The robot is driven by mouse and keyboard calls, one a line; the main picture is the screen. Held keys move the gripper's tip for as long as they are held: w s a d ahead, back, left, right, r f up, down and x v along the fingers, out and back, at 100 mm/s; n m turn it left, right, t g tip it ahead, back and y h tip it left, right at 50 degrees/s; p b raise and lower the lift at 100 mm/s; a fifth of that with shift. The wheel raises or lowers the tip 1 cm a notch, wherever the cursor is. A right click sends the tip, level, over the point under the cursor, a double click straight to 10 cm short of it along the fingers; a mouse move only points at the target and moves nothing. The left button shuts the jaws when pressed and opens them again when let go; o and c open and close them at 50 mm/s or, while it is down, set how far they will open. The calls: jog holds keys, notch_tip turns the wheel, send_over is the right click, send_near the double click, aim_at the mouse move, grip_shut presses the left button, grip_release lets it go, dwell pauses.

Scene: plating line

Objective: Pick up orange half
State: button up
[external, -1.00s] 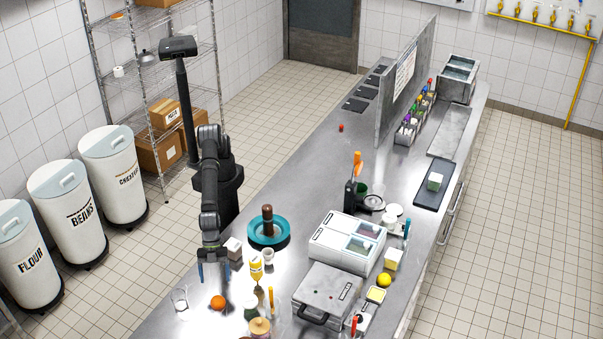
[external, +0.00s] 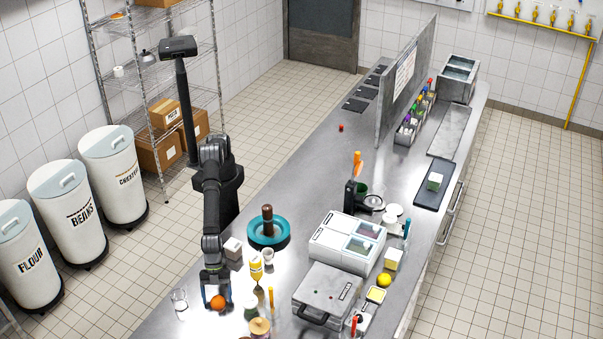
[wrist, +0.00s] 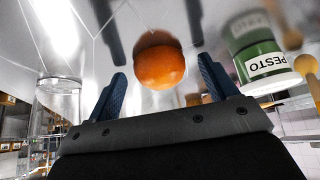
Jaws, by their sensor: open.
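The orange half (external: 218,302) rests on the steel counter near its left edge. In the wrist view the orange half (wrist: 160,64) shows its rounded orange peel. It lies ahead of my gripper, in line with the gap between the fingers. My gripper (external: 215,292) is low over the counter beside the orange half. In the wrist view my gripper (wrist: 160,85) has its blue fingers spread wide, with nothing held between them. I cannot tell exactly how far the fingers reach along the orange's sides.
A clear glass (external: 180,299) stands left of the gripper; it also shows in the wrist view (wrist: 58,97). A green pesto jar (wrist: 262,62) is to the right.

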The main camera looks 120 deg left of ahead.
jog(key=c, duration=1.1)
jog(key=shift+r, duration=0.1)
